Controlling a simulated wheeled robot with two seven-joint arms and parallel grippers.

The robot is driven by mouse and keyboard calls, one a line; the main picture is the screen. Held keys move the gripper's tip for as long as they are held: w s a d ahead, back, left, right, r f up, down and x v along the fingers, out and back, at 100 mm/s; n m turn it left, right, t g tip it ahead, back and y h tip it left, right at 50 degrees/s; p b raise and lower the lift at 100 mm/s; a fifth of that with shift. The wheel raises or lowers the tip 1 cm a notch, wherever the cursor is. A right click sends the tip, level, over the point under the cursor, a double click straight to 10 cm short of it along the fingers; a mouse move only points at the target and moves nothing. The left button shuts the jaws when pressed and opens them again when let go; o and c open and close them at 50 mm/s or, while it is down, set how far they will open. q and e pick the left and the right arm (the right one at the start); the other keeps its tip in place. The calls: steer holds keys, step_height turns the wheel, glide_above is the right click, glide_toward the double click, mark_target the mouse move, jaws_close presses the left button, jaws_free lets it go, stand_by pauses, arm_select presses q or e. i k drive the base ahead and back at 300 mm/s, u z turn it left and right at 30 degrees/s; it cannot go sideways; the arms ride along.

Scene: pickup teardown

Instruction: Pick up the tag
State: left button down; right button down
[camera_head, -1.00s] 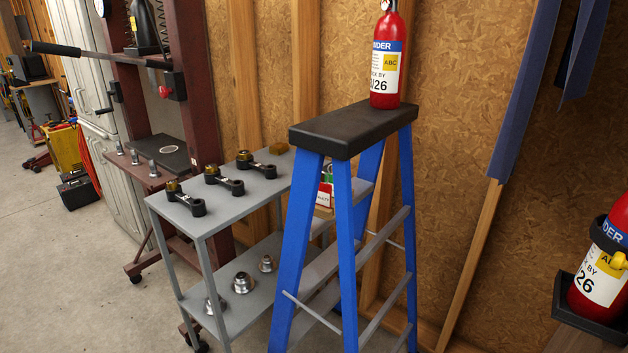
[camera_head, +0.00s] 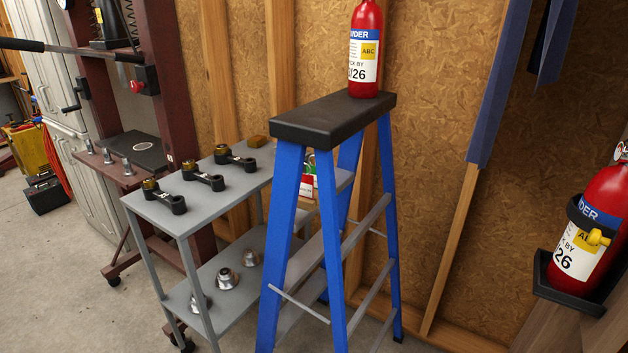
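A small red and white tag-like item (camera_head: 307,186) shows behind the blue stepladder (camera_head: 278,245), close to the wall and the right end of the grey cart. The ladder's leg hides part of it, and a bit of green shows above it. It is too small to read. Neither of my grippers is in view.
A red fire extinguisher (camera_head: 365,50) stands on the ladder's black top (camera_head: 335,118). Another extinguisher (camera_head: 590,235) sits in a wall bracket at right. The grey cart (camera_head: 150,208) holds several black and metal parts. Bare floor (camera_head: 65,270) lies at left.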

mark_target(313, 171)
steer(key=z, duration=0.55)
steer(key=k, duration=0.6)
steer(key=z, duration=0.9)
steer(key=i, duration=1.1)
steer(key=u, duration=0.65)
steer(key=i, duration=0.6)
steer(key=u, duration=0.45)
